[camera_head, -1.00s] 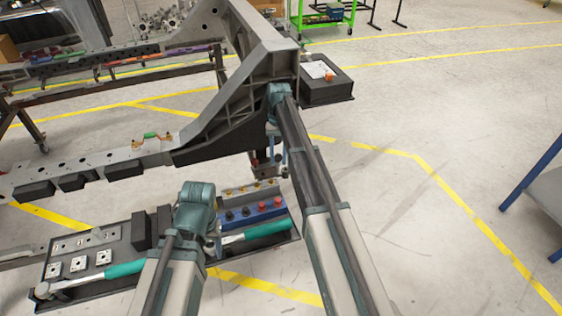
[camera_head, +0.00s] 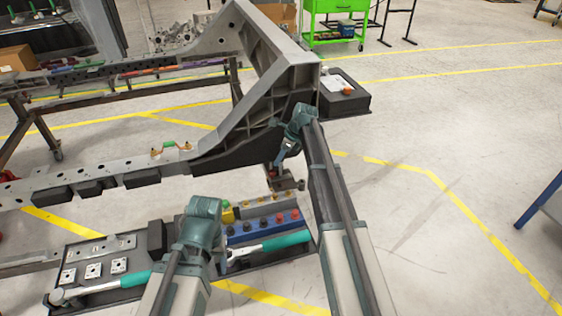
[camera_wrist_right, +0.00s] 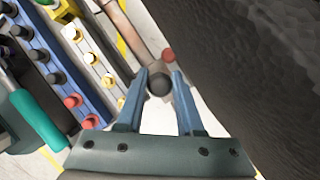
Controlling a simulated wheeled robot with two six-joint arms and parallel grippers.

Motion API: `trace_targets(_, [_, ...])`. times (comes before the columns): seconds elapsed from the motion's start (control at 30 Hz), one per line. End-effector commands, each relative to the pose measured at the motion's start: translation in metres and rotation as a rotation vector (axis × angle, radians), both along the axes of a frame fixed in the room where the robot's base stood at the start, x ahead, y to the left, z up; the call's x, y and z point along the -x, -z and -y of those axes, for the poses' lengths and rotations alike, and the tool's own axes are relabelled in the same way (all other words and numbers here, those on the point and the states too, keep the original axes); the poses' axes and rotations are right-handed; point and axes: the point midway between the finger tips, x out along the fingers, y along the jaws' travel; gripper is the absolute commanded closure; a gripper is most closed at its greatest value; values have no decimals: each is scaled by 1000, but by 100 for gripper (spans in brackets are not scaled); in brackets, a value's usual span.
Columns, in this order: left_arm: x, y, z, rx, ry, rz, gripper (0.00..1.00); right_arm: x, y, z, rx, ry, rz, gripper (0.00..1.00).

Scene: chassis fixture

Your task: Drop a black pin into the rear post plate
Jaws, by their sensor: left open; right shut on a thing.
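My right gripper (camera_wrist_right: 159,92) is shut on a black pin (camera_wrist_right: 159,84), whose round dark head shows between the blue fingertips in the right wrist view. In the head view this gripper (camera_head: 281,160) is just above the small rear post plate (camera_head: 290,184), below the dark end of the chassis frame. A red pin head (camera_wrist_right: 168,55) shows just beyond the held pin. The held pin's lower end is hidden, so I cannot tell whether it touches the plate. My left gripper (camera_head: 219,262) is open beside the tool tray, partly hidden by its own wrist.
A blue rack (camera_head: 262,229) holds black and red pins, with a grey rack (camera_head: 268,204) of yellow-headed pins behind it. Teal-handled tools (camera_head: 286,241) lie on the tray. The large chassis frame (camera_head: 215,147) stands close beside my right gripper.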

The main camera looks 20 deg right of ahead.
Motion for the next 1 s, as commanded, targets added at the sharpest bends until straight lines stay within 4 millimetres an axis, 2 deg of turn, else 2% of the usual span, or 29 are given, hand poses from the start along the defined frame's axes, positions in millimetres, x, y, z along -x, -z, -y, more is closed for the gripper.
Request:
trace_targets(0.2, [0,1,0,0,0,0,38,-5,1,1,0,99,0,100])
trace_targets(0.57, [0,3,0,0,0,0,38,-5,3,1,-1,116,-1,100])
trace_targets(0.77, [0,13,0,0,0,0,38,-5,13,1,-1,115,-1,100])
trace_targets(1.0, [0,33,0,0,0,0,38,-5,33,1,0,114,-1,100])
